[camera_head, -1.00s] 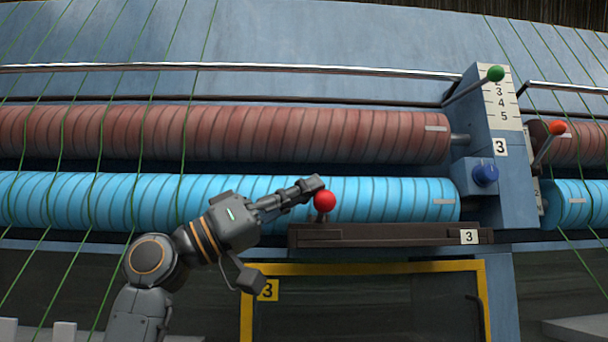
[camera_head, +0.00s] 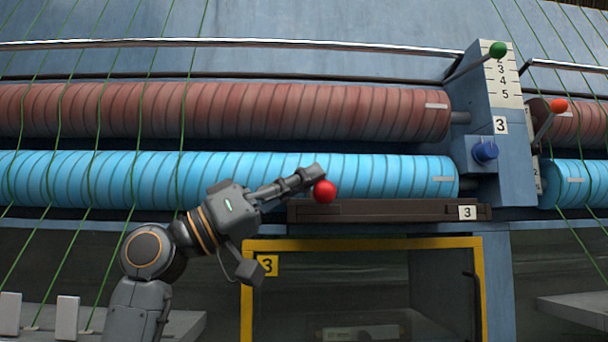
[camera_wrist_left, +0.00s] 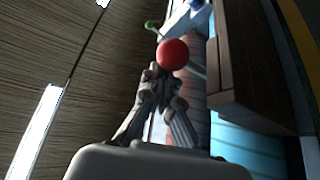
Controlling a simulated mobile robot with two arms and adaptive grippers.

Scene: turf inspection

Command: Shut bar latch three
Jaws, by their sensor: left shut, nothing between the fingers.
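The bar latch is a dark brown bar (camera_head: 385,211) with a white "3" plate at its right end, below the blue roller. Its red ball knob (camera_head: 324,191) is at the bar's left part; its stalk is hidden in the head view. My left gripper (camera_head: 316,172) is shut and empty, its tips just above and left of the knob, touching or nearly so. In the left wrist view the knob (camera_wrist_left: 173,54) lies just past the closed fingertips (camera_wrist_left: 156,72), and the dark bar (camera_wrist_left: 255,75) runs along the right. My right gripper is not in view.
A blue roller (camera_head: 240,178) and a red-brown roller (camera_head: 240,110) run behind. At right are a blue post with a green-knobbed lever (camera_head: 498,49), a blue knob (camera_head: 485,152) and an orange-red-knobbed lever (camera_head: 558,106). A yellow-framed opening (camera_head: 370,244) is below the bar.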

